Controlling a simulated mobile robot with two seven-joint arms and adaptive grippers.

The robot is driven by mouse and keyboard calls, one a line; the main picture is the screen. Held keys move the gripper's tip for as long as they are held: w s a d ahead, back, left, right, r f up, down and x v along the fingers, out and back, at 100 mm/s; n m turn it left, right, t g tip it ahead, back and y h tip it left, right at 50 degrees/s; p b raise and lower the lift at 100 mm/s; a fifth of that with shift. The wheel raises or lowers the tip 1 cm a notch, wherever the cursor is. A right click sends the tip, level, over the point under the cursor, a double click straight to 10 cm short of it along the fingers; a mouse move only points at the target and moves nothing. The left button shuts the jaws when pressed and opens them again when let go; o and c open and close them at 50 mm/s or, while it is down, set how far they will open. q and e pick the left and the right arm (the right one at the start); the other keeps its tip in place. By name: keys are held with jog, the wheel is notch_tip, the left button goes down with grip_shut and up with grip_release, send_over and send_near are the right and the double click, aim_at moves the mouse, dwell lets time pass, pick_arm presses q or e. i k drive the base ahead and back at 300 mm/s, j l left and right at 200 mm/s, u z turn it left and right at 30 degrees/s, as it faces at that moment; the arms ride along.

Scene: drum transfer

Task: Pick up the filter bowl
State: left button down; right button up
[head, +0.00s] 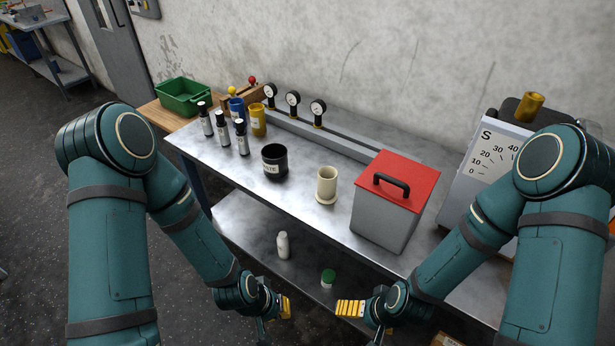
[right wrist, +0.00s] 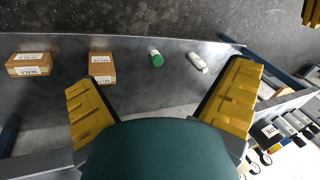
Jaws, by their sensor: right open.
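The cream, open-topped cup with a wide foot flange (head: 326,186) appears to be the filter bowl. It stands upright on the metal bench (head: 300,208), between the black waste pot (head: 274,159) and the grey box with a red lid (head: 388,222). My right gripper (head: 350,308) is low in front of the bench, below and apart from the bowl. In the right wrist view (right wrist: 163,78) its yellow fingers are wide apart with nothing between them. My left gripper (head: 284,307) is also low in front of the bench, seen edge-on, so its opening is unclear.
A white bottle (head: 283,245) and a green-capped container (head: 328,278) are on the lower shelf. Cardboard boxes (right wrist: 102,67) show in the right wrist view. Black-topped bottles (head: 222,130), gauges (head: 293,98) and a green bin (head: 184,95) are further back. A scale panel (head: 492,160) stands right.

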aim_at(325, 194)
jog(key=i+j+z, duration=0.1)
jog(key=j, duration=0.55)
jog(key=i+j+z, duration=0.1)
jog(key=j, duration=0.6)
jog(key=i+j+z, duration=0.15)
jog(key=j, duration=0.55)
jog(key=j+z, duration=0.1)
jog(key=j, duration=0.55)
jog(key=i+j, duration=0.1)
jog(key=j, duration=0.15)
jog(key=i+j+z, duration=0.15)
jog(key=l, duration=0.15)
jog(key=i, duration=0.05)
